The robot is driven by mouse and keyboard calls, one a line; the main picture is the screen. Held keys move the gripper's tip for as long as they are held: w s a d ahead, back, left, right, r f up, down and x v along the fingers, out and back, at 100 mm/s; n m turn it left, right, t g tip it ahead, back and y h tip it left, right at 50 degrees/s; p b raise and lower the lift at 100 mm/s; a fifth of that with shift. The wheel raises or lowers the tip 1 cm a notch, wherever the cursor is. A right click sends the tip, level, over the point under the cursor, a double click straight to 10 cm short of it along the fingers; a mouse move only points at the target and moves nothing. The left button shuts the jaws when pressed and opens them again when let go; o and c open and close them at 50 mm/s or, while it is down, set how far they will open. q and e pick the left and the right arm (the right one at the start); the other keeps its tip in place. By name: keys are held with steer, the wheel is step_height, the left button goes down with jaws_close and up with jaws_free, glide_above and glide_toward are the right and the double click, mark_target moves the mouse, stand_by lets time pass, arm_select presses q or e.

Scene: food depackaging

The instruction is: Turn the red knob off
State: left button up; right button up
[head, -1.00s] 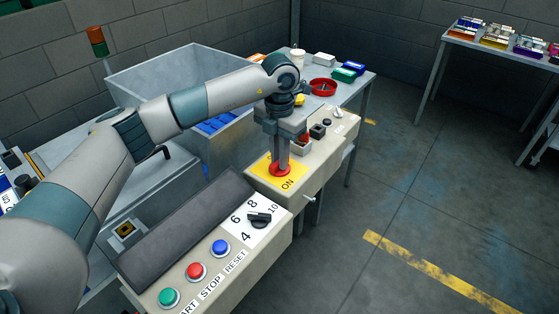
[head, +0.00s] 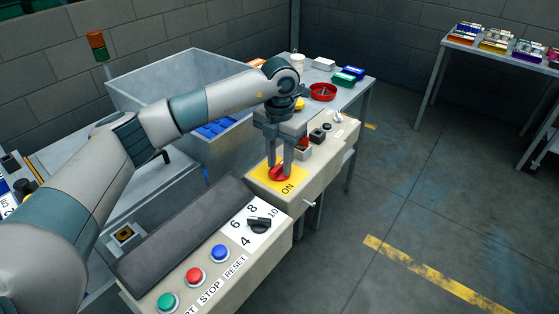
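The red knob (head: 279,174) sits on a yellow plate (head: 259,174) on top of the beige control box. The word ON shows on the near right part of the plate; the far part is hidden behind my gripper. My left gripper (head: 280,169) points straight down over the knob, one finger on each side of its red handle. It looks shut on the handle, with a gap between the fingers above it. The knob's handle lies at a slant, from lower left to upper right. My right gripper is not in view.
Close in front stands a panel with a black dial (head: 259,223) and green, red and blue (head: 220,252) buttons. Behind the knob are small switches (head: 317,135) and a table with a red bowl (head: 323,91). A grey bin (head: 150,85) stands behind my arm. The floor at right is clear.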

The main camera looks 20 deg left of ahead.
mark_target(280, 165)
arm_select(q)
steer(key=shift+r, duration=0.1)
